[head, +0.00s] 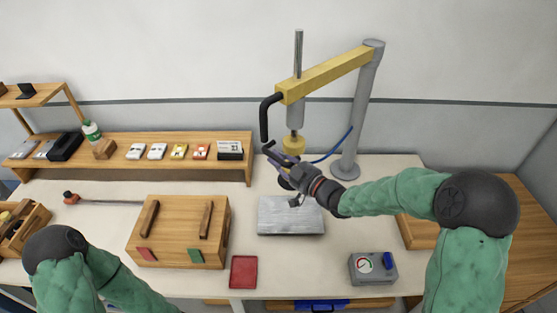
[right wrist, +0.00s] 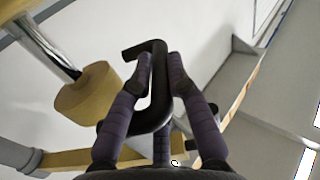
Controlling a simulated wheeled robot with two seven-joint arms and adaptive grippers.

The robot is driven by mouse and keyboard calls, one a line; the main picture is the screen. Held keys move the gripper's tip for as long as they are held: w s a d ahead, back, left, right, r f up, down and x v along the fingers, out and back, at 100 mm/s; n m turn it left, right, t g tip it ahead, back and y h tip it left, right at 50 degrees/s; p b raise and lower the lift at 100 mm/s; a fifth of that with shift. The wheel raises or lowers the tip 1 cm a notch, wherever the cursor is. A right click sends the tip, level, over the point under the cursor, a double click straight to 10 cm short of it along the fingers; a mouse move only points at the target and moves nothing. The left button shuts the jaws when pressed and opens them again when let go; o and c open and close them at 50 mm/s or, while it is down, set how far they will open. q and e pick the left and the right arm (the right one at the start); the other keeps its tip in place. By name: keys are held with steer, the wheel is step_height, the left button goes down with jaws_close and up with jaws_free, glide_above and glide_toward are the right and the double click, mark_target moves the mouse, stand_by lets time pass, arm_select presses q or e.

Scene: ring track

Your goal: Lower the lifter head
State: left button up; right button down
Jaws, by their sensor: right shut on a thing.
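The lifter has a grey post (head: 362,110), a yellow arm (head: 330,74) and a vertical metal rod (head: 298,50). Its yellow head (head: 293,143) hangs at the lower end, above a silver metal block (head: 290,216). The head also shows at the left in the right wrist view (right wrist: 88,93). A bent black handle (head: 265,120) comes down from the arm's left end. My right gripper (head: 270,150) is shut on the handle's lower end; the handle (right wrist: 158,85) lies between the fingers in the right wrist view. My left gripper is out of view.
A wooden box (head: 178,232) with two bars stands left of the block. A red tray (head: 243,271) and a gauge box (head: 373,267) lie near the front edge. A blue hose (head: 335,149) runs between head and post. A shelf (head: 120,162) stands at the back left.

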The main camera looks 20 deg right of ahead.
step_height(320, 180, down, 20)
steer(key=b, duration=1.6)
steer(key=c, duration=1.2)
jaws_free()
steer(key=v, duration=1.2)
